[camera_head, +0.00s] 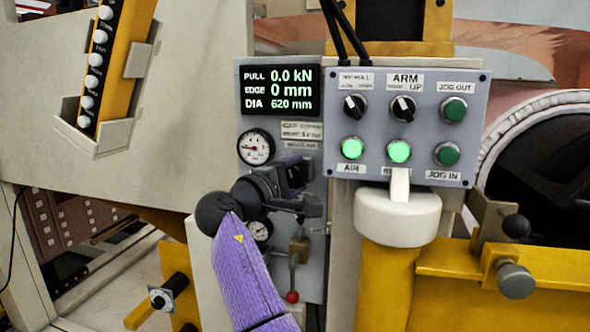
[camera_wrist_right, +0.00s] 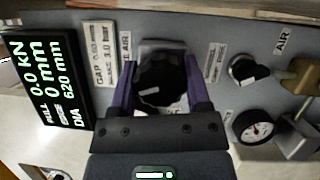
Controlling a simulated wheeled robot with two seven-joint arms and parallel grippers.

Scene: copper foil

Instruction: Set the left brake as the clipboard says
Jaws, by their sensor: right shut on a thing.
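My right gripper (camera_head: 300,174) reaches up to the grey panel (camera_head: 312,240) below the display. In the right wrist view its two purple-edged fingers (camera_wrist_right: 160,95) stand on either side of a black round knob (camera_wrist_right: 162,78) and are shut on it. The knob has a short white pointer mark. In the head view my gripper hides the knob. Pressure gauges sit above the gripper (camera_head: 255,147) and below it (camera_head: 260,229). I cannot tell from a label whether this knob is the left brake. No clipboard and no left gripper are in view.
The display (camera_head: 281,90) reads PULL 0.0 kN, EDGE 0 mm, DIA 620 mm. A switch box (camera_head: 340,112) with selectors and lit green buttons stands right of it. A red-tipped lever (camera_head: 293,296) hangs below my gripper. A white-capped yellow post (camera_head: 398,218) stands to the right.

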